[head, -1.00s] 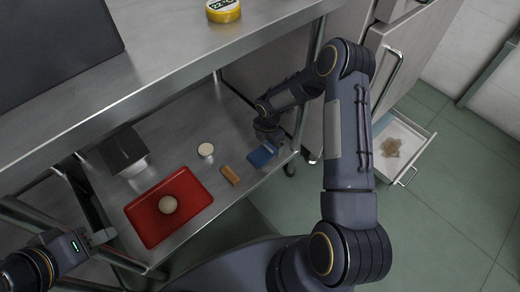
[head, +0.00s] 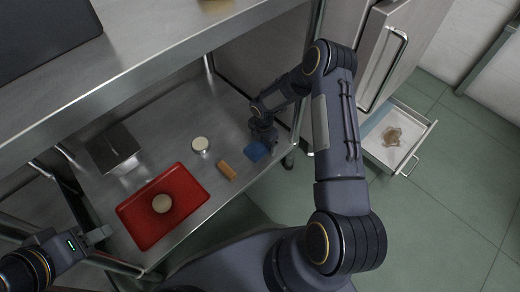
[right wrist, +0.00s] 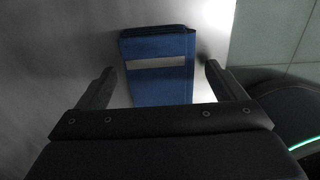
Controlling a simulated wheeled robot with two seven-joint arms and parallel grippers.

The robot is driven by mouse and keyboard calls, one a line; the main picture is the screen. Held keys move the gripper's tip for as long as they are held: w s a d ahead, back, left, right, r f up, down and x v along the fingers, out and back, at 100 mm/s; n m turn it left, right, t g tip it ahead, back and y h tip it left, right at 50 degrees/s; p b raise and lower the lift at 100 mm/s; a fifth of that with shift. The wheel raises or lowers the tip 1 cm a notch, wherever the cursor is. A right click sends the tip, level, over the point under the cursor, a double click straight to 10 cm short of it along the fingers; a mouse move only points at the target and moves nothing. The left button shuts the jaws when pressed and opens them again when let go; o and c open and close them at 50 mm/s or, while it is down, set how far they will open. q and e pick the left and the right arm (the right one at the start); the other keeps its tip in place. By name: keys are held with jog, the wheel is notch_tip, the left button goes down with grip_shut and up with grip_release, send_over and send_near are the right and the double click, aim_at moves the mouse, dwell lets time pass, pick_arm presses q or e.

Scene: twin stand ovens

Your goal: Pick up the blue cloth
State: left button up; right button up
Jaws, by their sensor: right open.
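The blue cloth (head: 257,151) lies on the lower steel shelf near its right end. In the right wrist view the cloth (right wrist: 160,85) looks folded, with a pale stripe across it. My right gripper (head: 262,141) is over the cloth and hides part of it in the head view. In the right wrist view its two fingers (right wrist: 157,85) are apart, one on each side of the cloth, and nothing is clamped. My left gripper (head: 103,234) is at the lower left, away from the cloth; its jaws are too small to judge.
On the lower shelf (head: 185,105) stand a red tray (head: 185,207) with a round beige item (head: 162,203), an orange-brown block (head: 226,170), a white round item (head: 200,144) and a dark box (head: 113,148). The upper shelf overhangs them. An open drawer (head: 412,158) is at the right.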

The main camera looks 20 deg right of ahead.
aim_at(263, 144)
jog(key=shift+r, duration=0.1)
jog(key=c, duration=1.1)
jog(key=shift+r+p, duration=0.35)
jog(key=shift+r, duration=0.1)
notch_tip(263, 144, up, 2)
jog(key=shift+r+p, duration=0.2)
jog(key=shift+p, duration=0.6)
jog(key=s+r+p, duration=0.1)
jog(key=s+r, duration=0.2)
jog(key=s, duration=0.1)
jog(key=s+r+p, duration=0.2)
jog(key=s+r, duration=0.1)
jog(key=s, duration=0.2)
jog(key=s+d+r+p, duration=0.1)
jog(key=s+r+p, duration=0.1)
jog(key=s, duration=0.3)
jog(key=shift+r, duration=0.9)
